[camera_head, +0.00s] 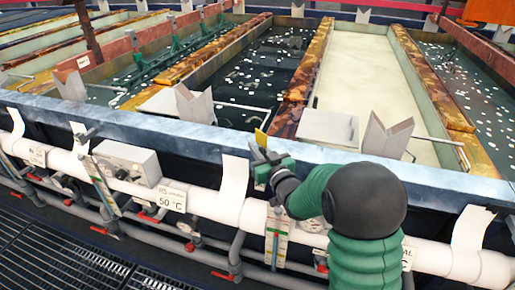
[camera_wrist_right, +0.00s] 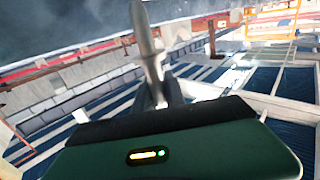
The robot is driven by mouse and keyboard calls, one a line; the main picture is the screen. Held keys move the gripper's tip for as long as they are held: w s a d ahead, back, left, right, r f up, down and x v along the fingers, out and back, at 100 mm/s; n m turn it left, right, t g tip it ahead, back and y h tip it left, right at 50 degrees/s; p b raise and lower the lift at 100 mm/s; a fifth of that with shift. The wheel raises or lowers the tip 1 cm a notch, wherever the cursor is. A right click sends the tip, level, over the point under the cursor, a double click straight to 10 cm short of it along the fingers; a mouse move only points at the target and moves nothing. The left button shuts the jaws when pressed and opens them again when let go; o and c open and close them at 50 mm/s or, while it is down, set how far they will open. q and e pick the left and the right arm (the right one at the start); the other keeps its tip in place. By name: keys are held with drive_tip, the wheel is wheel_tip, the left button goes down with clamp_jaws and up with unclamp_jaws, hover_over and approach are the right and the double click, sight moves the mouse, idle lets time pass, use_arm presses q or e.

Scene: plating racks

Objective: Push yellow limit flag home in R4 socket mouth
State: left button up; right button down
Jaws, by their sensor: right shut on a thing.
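My right arm comes in from the lower right in the head view, and its gripper (camera_head: 262,158) is over the front rim of the tanks. The gripper is shut on the yellow limit flag (camera_head: 261,137), a small yellow piece that stands up at the fingertips. In the right wrist view the grey fingers (camera_wrist_right: 148,45) are close together and the flag cannot be made out. The R4 socket mouth cannot be picked out; the gripper hides part of the rim. Whether the flag touches a socket cannot be told. My left gripper is not in view.
A blue-grey rim (camera_head: 130,122) runs along the tank fronts. Below it is a white pipe (camera_head: 215,205) with upright white pieces and red-handled valves. A label plate reading 50 °C (camera_head: 172,197) hangs left of the gripper. A cream-coloured tank (camera_head: 355,75) lies behind. Dark grating (camera_head: 60,255) is at lower left.

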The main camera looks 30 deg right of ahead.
idle(0.4)
drive_tip(key=shift+f+b, duration=2.65)
drive_tip(key=shift+f, duration=0.1)
drive_tip(key=c, duration=1.3)
unclamp_jaws()
